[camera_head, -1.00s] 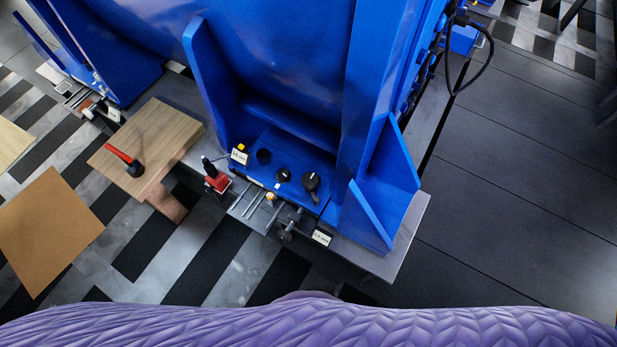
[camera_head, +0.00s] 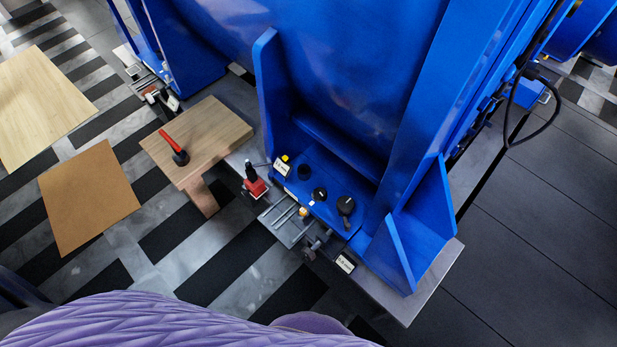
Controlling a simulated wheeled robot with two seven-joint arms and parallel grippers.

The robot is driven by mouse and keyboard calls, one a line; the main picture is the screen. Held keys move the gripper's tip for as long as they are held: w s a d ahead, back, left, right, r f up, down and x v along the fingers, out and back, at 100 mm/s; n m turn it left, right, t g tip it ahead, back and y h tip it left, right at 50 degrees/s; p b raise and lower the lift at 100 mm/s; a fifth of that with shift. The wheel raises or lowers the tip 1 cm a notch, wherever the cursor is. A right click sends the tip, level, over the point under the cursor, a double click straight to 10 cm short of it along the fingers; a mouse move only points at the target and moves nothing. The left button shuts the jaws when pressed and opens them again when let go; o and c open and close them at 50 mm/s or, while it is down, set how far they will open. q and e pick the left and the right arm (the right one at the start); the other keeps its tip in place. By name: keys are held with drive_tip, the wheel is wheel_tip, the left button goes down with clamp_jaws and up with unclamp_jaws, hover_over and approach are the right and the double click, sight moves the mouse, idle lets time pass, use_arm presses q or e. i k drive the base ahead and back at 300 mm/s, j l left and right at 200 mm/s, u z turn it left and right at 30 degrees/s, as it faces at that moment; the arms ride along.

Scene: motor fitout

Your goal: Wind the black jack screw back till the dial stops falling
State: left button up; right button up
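A dark jack screw (camera_head: 312,250) sits at the front edge of the blue motor foot (camera_head: 330,190), by a small metal bracket with rods (camera_head: 285,222). Its thread and exact position are too small to tell. A red-based device with a black top (camera_head: 254,182) stands just left of the foot; I cannot tell whether it is the dial, and no reading is legible. Black round caps and a black knob-like part (camera_head: 345,206) are on the foot's top. Neither of my grippers is in view.
A wooden board (camera_head: 215,135) with a red-handled tool (camera_head: 175,148) lies left of the foot. A brown sheet (camera_head: 90,198) and a pale panel (camera_head: 40,100) lie further left. A black cable (camera_head: 517,115) hangs at upper right. Dark floor (camera_head: 530,240) at right is clear.

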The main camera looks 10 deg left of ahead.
sight(345, 204)
drive_tip(key=j+z, duration=0.2)
drive_tip(key=j, duration=0.35)
drive_tip(key=i+j+z, duration=0.25)
drive_tip(key=j, duration=0.35)
drive_tip(key=i, duration=0.1)
